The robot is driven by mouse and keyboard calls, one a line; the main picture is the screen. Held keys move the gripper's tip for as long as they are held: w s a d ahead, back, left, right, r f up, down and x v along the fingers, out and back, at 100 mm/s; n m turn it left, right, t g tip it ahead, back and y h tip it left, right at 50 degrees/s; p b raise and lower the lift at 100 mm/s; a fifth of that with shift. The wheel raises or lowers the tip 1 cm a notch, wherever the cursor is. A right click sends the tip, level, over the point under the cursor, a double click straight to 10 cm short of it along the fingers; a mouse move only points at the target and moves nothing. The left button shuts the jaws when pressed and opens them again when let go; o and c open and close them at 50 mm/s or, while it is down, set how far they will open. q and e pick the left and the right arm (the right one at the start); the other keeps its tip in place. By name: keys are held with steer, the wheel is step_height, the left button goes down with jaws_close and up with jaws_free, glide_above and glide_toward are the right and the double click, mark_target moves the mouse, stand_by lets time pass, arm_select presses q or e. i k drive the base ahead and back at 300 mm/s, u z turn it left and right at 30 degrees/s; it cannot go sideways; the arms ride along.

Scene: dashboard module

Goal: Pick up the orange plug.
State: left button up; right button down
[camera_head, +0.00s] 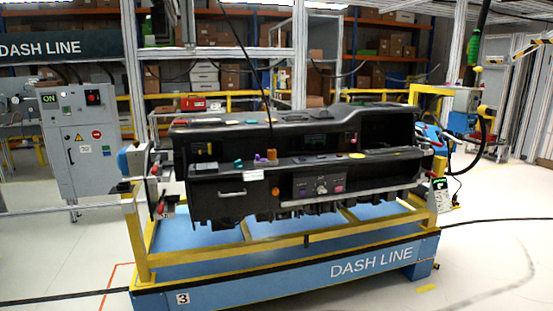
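A small orange plug (272,155) stands on the front ledge of the black dashboard module (345,167), left of the middle. A purple piece (260,159) is just to its left, and a teal piece (238,164) is further left. A thin black cable hangs from above and comes down close to the orange plug; I cannot tell whether they touch. A small round orange spot (220,193) shows lower on the dashboard's front face. Neither of my grippers shows in the head view.
The dashboard rests on a yellow frame (280,242) over a blue base (300,278) marked DASH LINE. A grey control cabinet (84,140) stands at the left. Shelves with boxes are behind. The floor in front and at the right is mostly clear, with a black cable across it.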

mark_target(272, 153)
steer(key=z, duration=0.45)
steer(key=i, duration=0.65)
steer(key=z, duration=0.45)
steer(key=i, duration=1)
steer(key=u, duration=0.35)
